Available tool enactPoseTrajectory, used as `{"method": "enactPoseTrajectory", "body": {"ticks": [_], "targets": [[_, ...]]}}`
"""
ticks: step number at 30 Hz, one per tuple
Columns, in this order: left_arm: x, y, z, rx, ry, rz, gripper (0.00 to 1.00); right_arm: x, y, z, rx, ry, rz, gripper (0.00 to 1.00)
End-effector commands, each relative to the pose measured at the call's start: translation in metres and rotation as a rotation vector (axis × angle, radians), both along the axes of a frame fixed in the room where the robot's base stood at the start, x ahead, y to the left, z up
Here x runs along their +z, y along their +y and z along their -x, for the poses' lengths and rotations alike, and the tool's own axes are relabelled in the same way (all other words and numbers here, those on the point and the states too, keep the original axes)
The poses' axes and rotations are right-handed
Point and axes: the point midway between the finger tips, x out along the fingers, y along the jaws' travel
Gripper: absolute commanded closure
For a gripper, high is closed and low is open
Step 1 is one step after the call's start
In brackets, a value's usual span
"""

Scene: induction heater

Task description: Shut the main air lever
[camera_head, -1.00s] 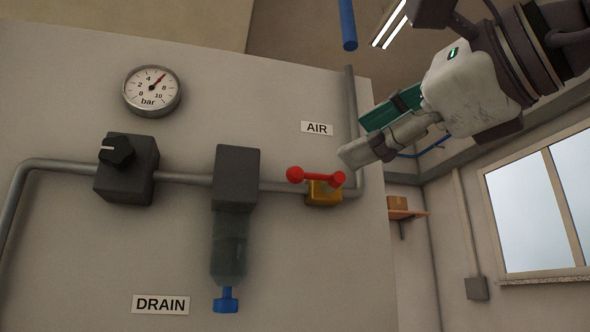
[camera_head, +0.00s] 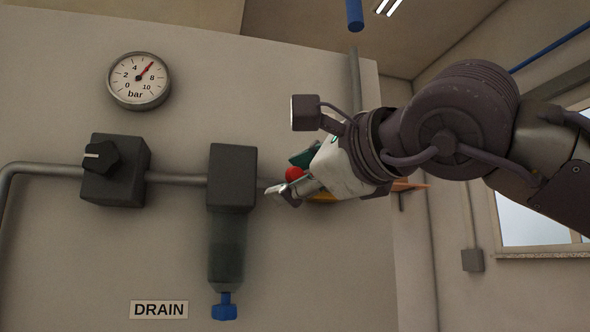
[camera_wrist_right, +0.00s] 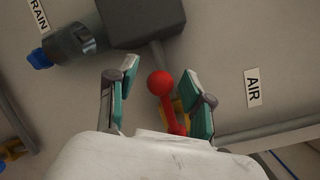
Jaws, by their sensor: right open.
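The red air lever shows its ball end (camera_head: 294,174) in the head view, at the right end of the pipe; most of the lever is hidden behind my right gripper (camera_head: 288,178). In the right wrist view the red lever (camera_wrist_right: 168,105) lies between the two fingers of my right gripper (camera_wrist_right: 162,90). The fingers are open, one on each side of the lever, and I see a gap on both sides of the ball. The yellow valve body (camera_wrist_right: 182,112) is partly hidden behind the lever and a finger. My left gripper is not in view.
A dark filter block (camera_head: 232,178) with a bowl and blue drain knob (camera_head: 224,307) stands left of my gripper. Further left are a regulator (camera_head: 115,170) and a pressure gauge (camera_head: 139,81). The AIR label (camera_wrist_right: 252,88) shows in the wrist view.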

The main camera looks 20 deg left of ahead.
Motion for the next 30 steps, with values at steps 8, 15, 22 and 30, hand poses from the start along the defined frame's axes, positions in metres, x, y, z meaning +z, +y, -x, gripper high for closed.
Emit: {"method": "enactPoseTrajectory", "body": {"ticks": [8,15,22,30], "targets": [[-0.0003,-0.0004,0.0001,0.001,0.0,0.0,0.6,-0.0003,-0.0002,0.0001,0.001,0.001,0.0,0.74],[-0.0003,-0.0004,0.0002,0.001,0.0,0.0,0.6,-0.0005,-0.0002,0.0001,0.001,0.001,0.0,1.0],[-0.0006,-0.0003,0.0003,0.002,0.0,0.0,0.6,-0.0013,0.0001,0.0005,0.0,0.003,0.002,1.0],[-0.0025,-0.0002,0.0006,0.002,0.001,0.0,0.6,-0.0048,0.0007,0.007,0.001,-0.011,0.03,1.0]]}}
